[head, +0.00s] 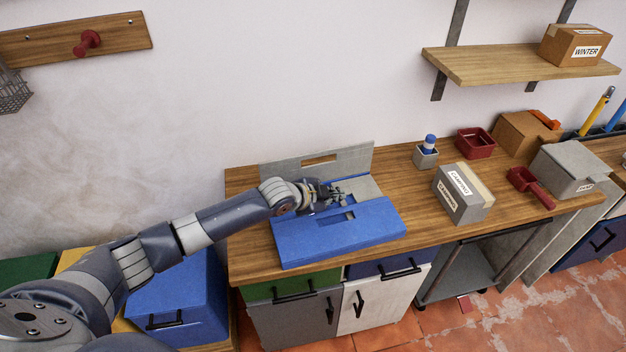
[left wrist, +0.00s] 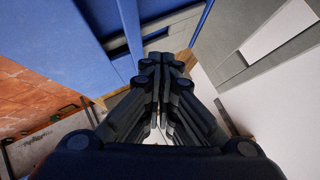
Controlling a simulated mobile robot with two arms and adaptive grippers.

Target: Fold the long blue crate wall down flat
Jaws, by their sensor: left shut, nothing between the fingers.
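The long blue crate wall (head: 375,222) lies low and looks nearly flat at the front of the folding crate on the wooden workbench; its handle slot faces up. I cannot tell whether it lies fully flat. It also shows in the left wrist view (left wrist: 75,35). The long grey crate wall (head: 352,158) stands upright at the back, and also shows in the left wrist view (left wrist: 255,30). My left gripper (head: 340,197) is shut and empty, above the crate between the two long walls. It hides part of the crate. My right gripper is not in view.
On the workbench (head: 250,255), right of the crate, stand a grey labelled box (head: 460,200), a small holder with a blue-capped bottle (head: 426,155) and a red bin (head: 475,142). A shelf (head: 500,65) hangs above right. Bare wood lies between crate and boxes.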

